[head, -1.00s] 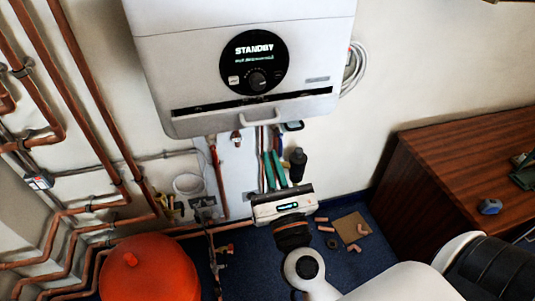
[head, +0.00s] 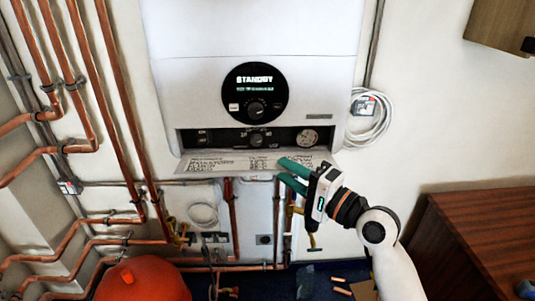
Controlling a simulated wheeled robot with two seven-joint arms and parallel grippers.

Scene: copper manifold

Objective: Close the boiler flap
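The white boiler (head: 250,75) hangs on the wall with a lit STANDBY dial. Its flap (head: 225,164) is open, tilted down and outward along the bottom edge. The flap's inner face shows printed text, and the control panel (head: 220,139) behind it is exposed. My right gripper (head: 285,171) is at the right part of the flap, its green fingers spread apart. The upper finger overlaps the flap's inner face and the lower one is at its front edge. I cannot tell whether they touch it. The flap's outer side and handle are hidden. My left gripper is out of view.
Copper pipes (head: 125,100) run down the wall at left, above a red vessel (head: 143,280). A coiled white cable (head: 370,122) hangs right of the boiler. A wooden cabinet (head: 465,240) stands at lower right. Pipe pieces lie on the blue floor.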

